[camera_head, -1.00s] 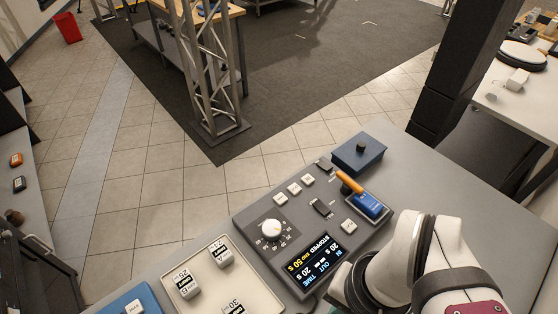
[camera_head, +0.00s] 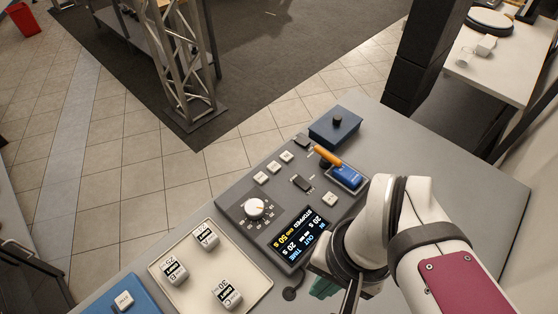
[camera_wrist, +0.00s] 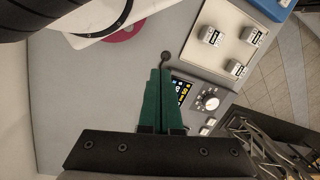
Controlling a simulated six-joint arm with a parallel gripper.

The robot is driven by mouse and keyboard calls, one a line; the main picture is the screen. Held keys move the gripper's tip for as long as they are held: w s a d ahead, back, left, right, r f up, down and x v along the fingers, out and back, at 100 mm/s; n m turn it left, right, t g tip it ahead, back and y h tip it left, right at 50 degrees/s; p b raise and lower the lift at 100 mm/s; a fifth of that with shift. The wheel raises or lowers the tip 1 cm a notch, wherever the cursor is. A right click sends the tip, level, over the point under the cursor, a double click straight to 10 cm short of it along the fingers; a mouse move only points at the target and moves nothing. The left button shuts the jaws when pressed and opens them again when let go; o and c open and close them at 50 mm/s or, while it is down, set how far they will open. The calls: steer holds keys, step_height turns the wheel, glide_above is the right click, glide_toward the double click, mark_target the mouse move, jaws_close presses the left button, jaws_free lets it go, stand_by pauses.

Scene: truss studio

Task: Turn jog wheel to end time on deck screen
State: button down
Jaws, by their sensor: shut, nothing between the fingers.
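The jog wheel, a white round knob (camera_head: 254,208) with a dial scale, sits on the grey deck. It also shows in the wrist view (camera_wrist: 210,102). In the wrist view the screen (camera_wrist: 181,90) is partly hidden by my fingers. My gripper (camera_wrist: 160,72) has green fingers, shut and empty, apart from the wheel on the screen's side. In the head view my gripper (camera_head: 325,288) is mostly hidden by my arm.
A cream tray (camera_head: 258,285) with several labelled blocks is left of the deck. A lever with an orange handle (camera_head: 327,156), white buttons (camera_head: 274,166) and a blue box with a black knob (camera_head: 335,127) lie beyond the wheel. A black round piece (camera_head: 290,294) is near my fingers.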

mark_target(254, 206)
steer(key=c, duration=1.6)
jaws_free()
